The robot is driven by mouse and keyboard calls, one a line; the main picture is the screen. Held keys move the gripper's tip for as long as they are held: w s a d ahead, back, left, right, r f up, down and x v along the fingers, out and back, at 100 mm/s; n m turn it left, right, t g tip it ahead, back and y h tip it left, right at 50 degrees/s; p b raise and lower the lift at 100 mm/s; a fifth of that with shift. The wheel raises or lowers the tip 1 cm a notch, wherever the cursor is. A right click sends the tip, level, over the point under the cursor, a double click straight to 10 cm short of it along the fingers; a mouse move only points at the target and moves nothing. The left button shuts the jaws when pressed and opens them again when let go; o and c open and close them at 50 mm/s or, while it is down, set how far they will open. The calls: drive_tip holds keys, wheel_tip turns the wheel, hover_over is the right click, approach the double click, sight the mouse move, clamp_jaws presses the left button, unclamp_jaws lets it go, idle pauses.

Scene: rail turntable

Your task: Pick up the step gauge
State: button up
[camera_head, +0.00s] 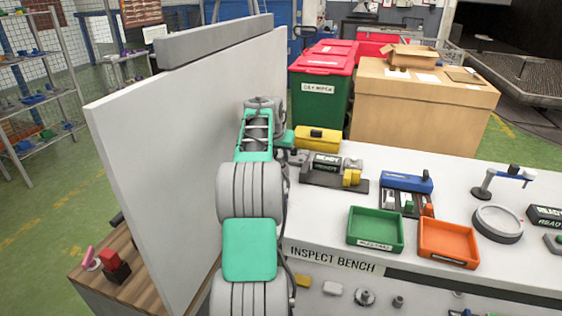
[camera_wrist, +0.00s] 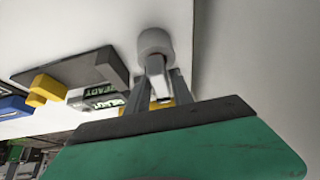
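My gripper (camera_wrist: 160,82) is in the wrist view, with two grey fingers reaching from its green body. The fingers stand apart. A pale grey piece with a round head (camera_wrist: 156,42) shows between and beyond the fingertips; I cannot tell whether they touch it. It may be the step gauge, but I cannot confirm this. In the head view my own arm hides the gripper and the bench near it. A blue-topped fixture (camera_head: 406,183) with small blocks stands on the inspect bench (camera_head: 325,210), clear of my arm.
A tall white panel (camera_head: 170,150) stands close left of my arm. A dark fixture with a READY sign (camera_head: 327,167) and a yellow block (camera_head: 318,138) are close right. Green (camera_head: 375,229) and orange (camera_head: 448,243) trays and a grey ring (camera_head: 498,222) occupy the bench further right.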

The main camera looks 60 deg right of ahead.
clamp_jaws()
idle(0.4)
